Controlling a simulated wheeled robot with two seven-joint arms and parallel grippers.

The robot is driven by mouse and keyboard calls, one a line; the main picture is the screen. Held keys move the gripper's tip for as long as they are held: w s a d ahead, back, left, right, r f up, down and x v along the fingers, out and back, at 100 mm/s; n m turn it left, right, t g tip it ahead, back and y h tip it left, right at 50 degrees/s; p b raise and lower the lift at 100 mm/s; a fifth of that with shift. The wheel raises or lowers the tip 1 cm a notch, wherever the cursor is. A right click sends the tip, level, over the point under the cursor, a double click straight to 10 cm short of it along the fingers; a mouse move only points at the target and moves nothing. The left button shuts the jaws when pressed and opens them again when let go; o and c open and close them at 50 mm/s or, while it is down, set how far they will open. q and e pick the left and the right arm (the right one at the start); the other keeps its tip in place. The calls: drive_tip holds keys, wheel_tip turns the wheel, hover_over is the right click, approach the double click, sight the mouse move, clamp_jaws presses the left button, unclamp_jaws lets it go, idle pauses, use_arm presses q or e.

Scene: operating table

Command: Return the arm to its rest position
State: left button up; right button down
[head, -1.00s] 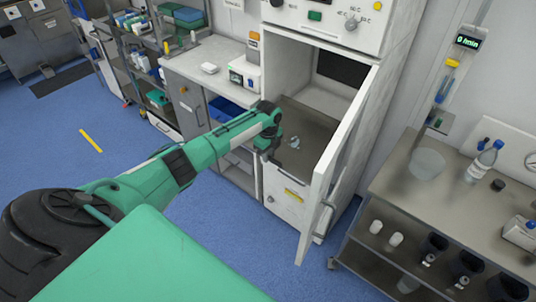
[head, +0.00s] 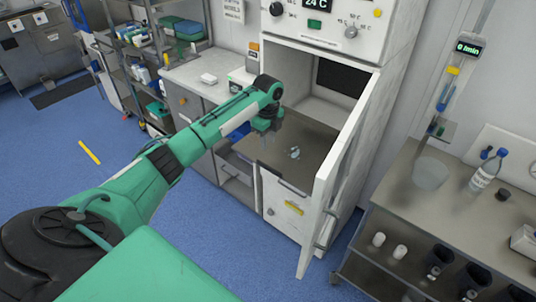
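My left arm is green and reaches from the lower left toward an open white cabinet (head: 330,108). My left gripper (head: 270,138) points down at the near left edge of the cabinet's chamber. Its fingers are small and dark here, so I cannot tell whether they are open or shut. A small pale blue-grey object (head: 295,153) lies on the chamber floor to the right of the gripper, apart from it. My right gripper is not in view.
The cabinet door (head: 335,185) stands open to the right of the arm. A steel table (head: 405,200) with a bottle (head: 488,170) and a clear bowl (head: 430,173) is at the right. A counter (head: 190,75) is behind the arm.

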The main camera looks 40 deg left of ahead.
use_arm(q)
wheel_tip(320, 180, up, 2)
idle(0.6)
